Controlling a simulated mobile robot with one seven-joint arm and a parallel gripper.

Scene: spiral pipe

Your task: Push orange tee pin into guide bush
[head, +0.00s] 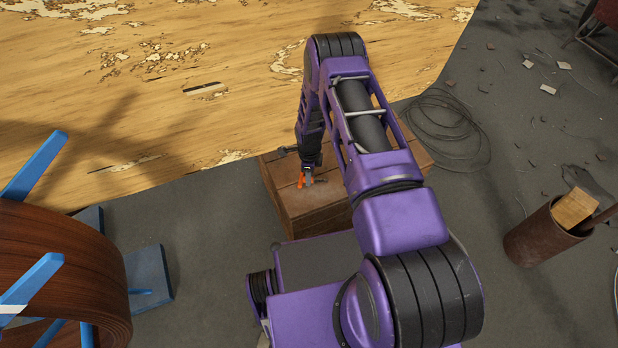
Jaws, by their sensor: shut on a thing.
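My gripper (307,172) is low over the top of a brown wooden crate (289,203), at the end of my purple arm. A small orange piece (301,181), which looks like the orange tee pin, shows at the gripper's fingers. My gripper is shut on it. The pin's lower end is too small to make out, and I cannot tell whether it touches anything. A small dark part (287,150) shows at the crate's far left edge, left of my wrist. I cannot make out the guide bush for sure. My arm hides the right part of the crate.
A large brown coil (60,262) on a blue frame stands at the left. A coil of cable (447,128) lies right of the crate. A rusty bin (543,236) with wood in it stands at the right. Worn yellow wall or flooring fills the back.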

